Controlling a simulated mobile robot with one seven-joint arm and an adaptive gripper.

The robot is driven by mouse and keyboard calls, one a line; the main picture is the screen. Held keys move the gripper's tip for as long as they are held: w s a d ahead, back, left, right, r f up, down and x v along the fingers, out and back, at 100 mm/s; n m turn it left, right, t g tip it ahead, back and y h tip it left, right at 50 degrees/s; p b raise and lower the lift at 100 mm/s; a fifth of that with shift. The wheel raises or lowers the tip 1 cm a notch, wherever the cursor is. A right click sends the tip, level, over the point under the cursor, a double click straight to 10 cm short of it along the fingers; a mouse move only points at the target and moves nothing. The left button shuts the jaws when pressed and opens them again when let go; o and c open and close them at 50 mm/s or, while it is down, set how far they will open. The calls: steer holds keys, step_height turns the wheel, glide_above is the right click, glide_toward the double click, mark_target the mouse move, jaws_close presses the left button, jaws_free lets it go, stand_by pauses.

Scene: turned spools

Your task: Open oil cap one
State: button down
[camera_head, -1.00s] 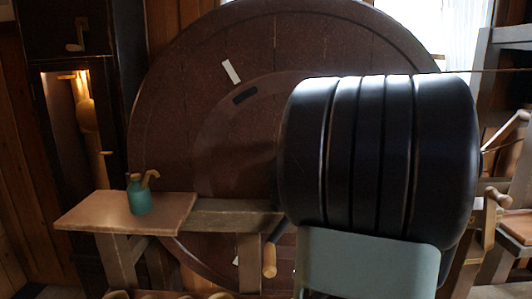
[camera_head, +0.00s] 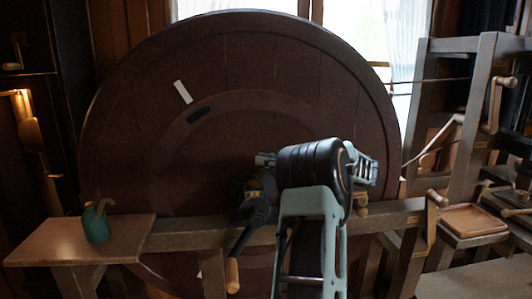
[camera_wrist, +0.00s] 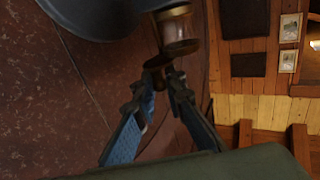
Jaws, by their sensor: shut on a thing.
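In the wrist view, an oil cup (camera_wrist: 178,32) with a brass band and a brownish body sits against a rounded black part. A small dark cap or knob (camera_wrist: 157,62) is at its lower end in the picture. My gripper (camera_wrist: 158,78) has its blue-padded fingers closed in on this dark piece, right beside the oil cup. The cap still touches or lies very near the cup; I cannot tell which. In the head view, a brass-topped cup (camera_head: 254,185) stands on a black bearing with a crank. My arm hides much there, and my fingertips are not clear.
A huge brown wheel (camera_head: 150,130) stands close behind my arm. A green oil can (camera_head: 96,222) stands on a wooden shelf (camera_head: 45,245) at the left. A crank handle (camera_head: 232,275) sticks out front. Wooden frames (camera_head: 470,120) and a tray (camera_head: 474,220) are at the right.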

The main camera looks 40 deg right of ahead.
steer(key=shift+w+r+n+g+y+p, duration=0.1)
steer(key=shift+w+n+g+y+p, duration=0.1)
steer(key=shift+n+g+y+p, duration=0.4)
steer(key=c, duration=2)
jaws_free()
steer(key=v, duration=1.2)
steer(key=shift+f, duration=0.25)
